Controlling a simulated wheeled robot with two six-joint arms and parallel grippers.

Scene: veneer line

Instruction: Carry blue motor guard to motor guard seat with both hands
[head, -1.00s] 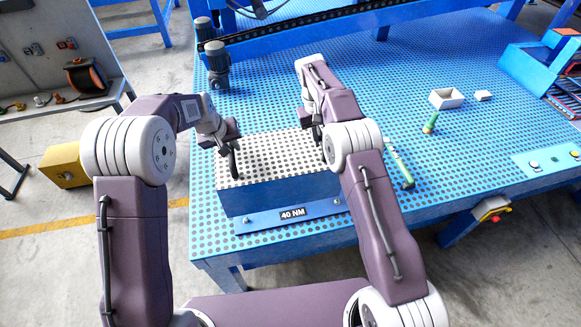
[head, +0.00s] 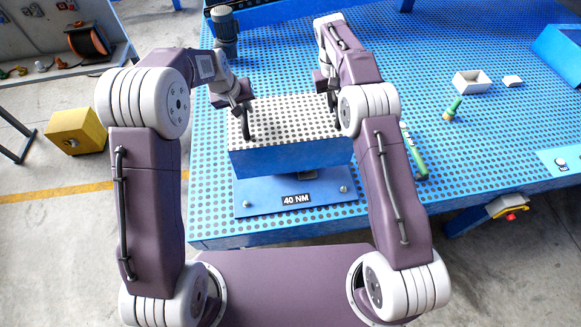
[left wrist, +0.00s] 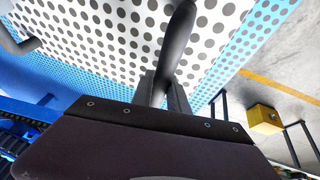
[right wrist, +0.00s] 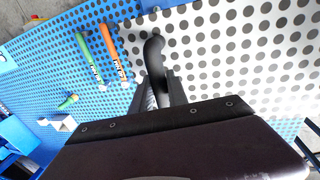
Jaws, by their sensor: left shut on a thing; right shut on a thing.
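The blue motor guard (head: 290,159) is a box with blue sides and a white, dark-dotted top carrying two black handles. It hangs level above a blue plate marked 40 NM (head: 262,204), with a gap and a dark part showing between them. My left gripper (head: 243,104) is shut on the left handle, which also shows in the left wrist view (left wrist: 178,40). My right gripper (head: 331,90) is shut on the right handle, also in the right wrist view (right wrist: 153,55). I cannot tell which part is the motor guard seat.
The dotted blue table (head: 480,145) has free room to the right. A green tool (head: 415,160) lies close beside my right arm. Further right are a green-and-orange bottle (head: 452,108) and a white box (head: 472,83). A grey motor-like cylinder (head: 224,35) stands behind the guard.

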